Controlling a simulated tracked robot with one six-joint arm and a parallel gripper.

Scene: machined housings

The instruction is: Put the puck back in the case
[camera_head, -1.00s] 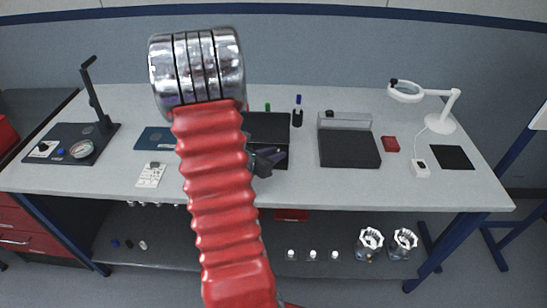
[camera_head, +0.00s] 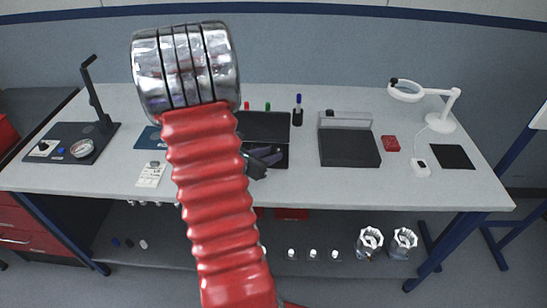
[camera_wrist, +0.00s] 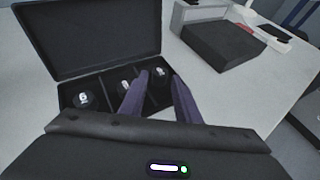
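The case (camera_head: 262,124) stands open on the bench in the head view, with its lid raised. The wrist view shows the case (camera_wrist: 98,38) with a row of compartments. Black pucks sit in it: a left puck (camera_wrist: 84,99), a middle puck (camera_wrist: 125,86) and a right puck (camera_wrist: 160,74), each with a pale mark. My gripper (camera_wrist: 160,77) has its two purple fingers apart, over the right end of the case. The right puck shows between the fingertips; I cannot tell if they touch it. My gripper is also over the case front in the head view (camera_head: 276,158).
A dark box with a clear back (camera_head: 349,148) stands right of the case. A red block (camera_head: 391,143), a magnifier lamp (camera_head: 440,122) and a black mat (camera_head: 452,157) are farther right. Several small bottles stand behind the case. A white device (camera_head: 151,174) lies to the left.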

